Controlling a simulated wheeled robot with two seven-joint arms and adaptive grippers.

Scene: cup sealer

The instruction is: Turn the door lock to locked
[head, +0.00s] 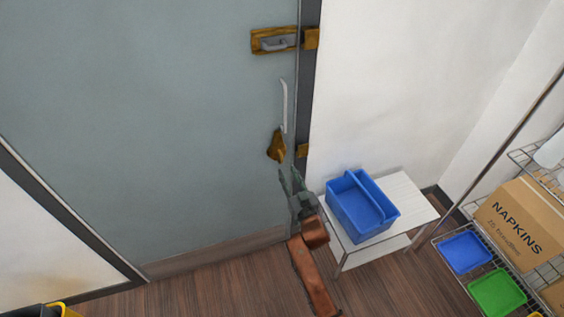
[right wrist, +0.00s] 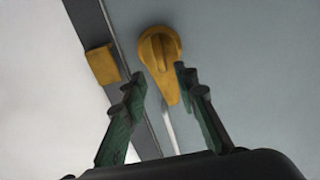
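The door lock (head: 277,147) is a brass plate with a turn knob near the edge of the grey-blue door (head: 150,120). In the right wrist view the lock (right wrist: 158,50) shows a raised knob with a narrow tail. A brass strike piece (head: 303,150) sits across the gap on the frame and also shows in the right wrist view (right wrist: 102,64). My right gripper (head: 290,172) is just below the lock in the head view. Its green fingers (right wrist: 160,72) are spread and empty, with the lock beyond and between the tips. Contact cannot be told. My left gripper is out of view.
A pale door handle (head: 284,105) and a brass latch (head: 275,42) are above the lock. A white side table (head: 408,200) with a blue caddy (head: 362,207) stands right of my right arm. A wire shelf with a napkin box (head: 520,222) is farther right.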

